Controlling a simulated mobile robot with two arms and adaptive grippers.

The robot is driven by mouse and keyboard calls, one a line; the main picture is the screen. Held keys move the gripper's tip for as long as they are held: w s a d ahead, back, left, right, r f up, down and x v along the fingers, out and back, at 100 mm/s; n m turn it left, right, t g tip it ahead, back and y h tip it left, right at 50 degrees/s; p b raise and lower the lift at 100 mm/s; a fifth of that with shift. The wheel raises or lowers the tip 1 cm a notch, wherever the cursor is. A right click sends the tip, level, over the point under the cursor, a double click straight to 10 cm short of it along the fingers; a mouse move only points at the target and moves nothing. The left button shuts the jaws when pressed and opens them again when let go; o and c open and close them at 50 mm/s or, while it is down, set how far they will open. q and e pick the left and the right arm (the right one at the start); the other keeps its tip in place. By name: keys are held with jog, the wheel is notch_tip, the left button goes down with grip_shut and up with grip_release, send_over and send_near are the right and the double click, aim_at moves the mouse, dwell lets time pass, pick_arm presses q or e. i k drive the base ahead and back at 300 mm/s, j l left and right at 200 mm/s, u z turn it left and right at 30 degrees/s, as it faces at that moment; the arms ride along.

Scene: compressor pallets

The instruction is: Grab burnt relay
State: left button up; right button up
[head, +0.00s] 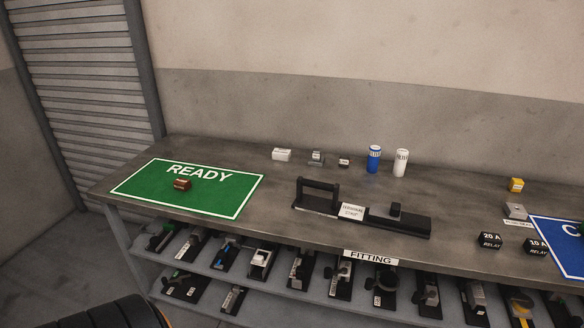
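No part is clearly marked as a burnt relay, and I cannot tell which one it is. A small black block (395,209) sits on the long black fixture (408,223) on the bench. Two black blocks labelled "20 A RELAY" stand at the right, one (490,240) left of the blue mat and the other (536,246) at its edge. A small brown block (182,184) lies on the green READY mat (225,196). Neither of my grippers is in view.
The grey bench (275,222) carries a blue can (374,159), a white can (401,162), a yellow block (516,185) and small parts along the back. A blue mat (562,236) is cut off at right. Shelves below hold several devices. A shutter (80,80) stands left.

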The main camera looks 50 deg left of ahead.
aim_at(182, 184)
jog(key=u, duration=2.2)
jog(key=i+j+z, duration=0.25)
jog(key=i, duration=0.2)
jog(key=i+j+z, duration=0.2)
jog(key=i, duration=0.2)
